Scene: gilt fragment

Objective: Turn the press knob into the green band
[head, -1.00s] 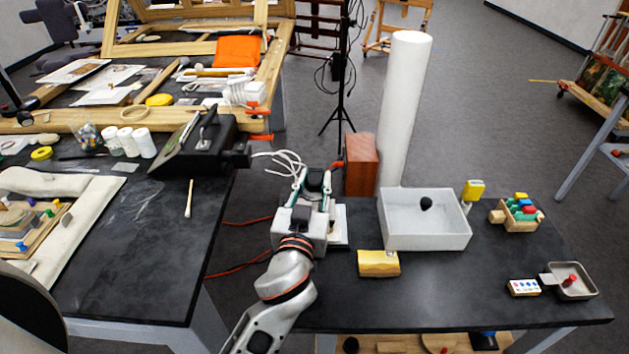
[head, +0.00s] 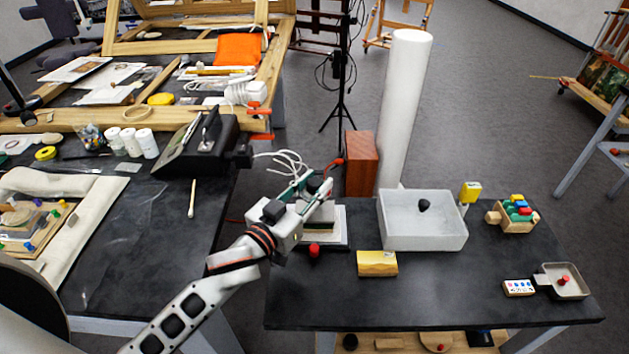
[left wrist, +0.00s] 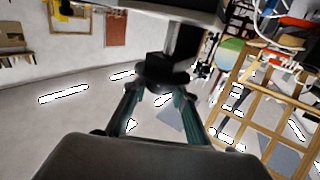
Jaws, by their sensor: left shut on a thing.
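The press (head: 340,238) stands at the left end of the right dark table, a low pale stack on a light base, partly hidden by my left gripper (head: 319,181). The gripper reaches in from the lower left over the press, fingers slanting up and right. In the left wrist view, its two green-dark fingers (left wrist: 157,88) are shut on a black knob (left wrist: 160,70) with a dark post beyond it. The knob is mostly hidden in the head view. A red ball-shaped part (head: 314,250) shows at the press's front. I cannot make out the green band. My right gripper is not in view.
A yellow box (head: 377,264) lies right of the press, and a white tray (head: 425,238) with a black item is behind it. A red-brown block (head: 361,163) and a tall white roll (head: 404,110) stand behind. The table's front middle is clear.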

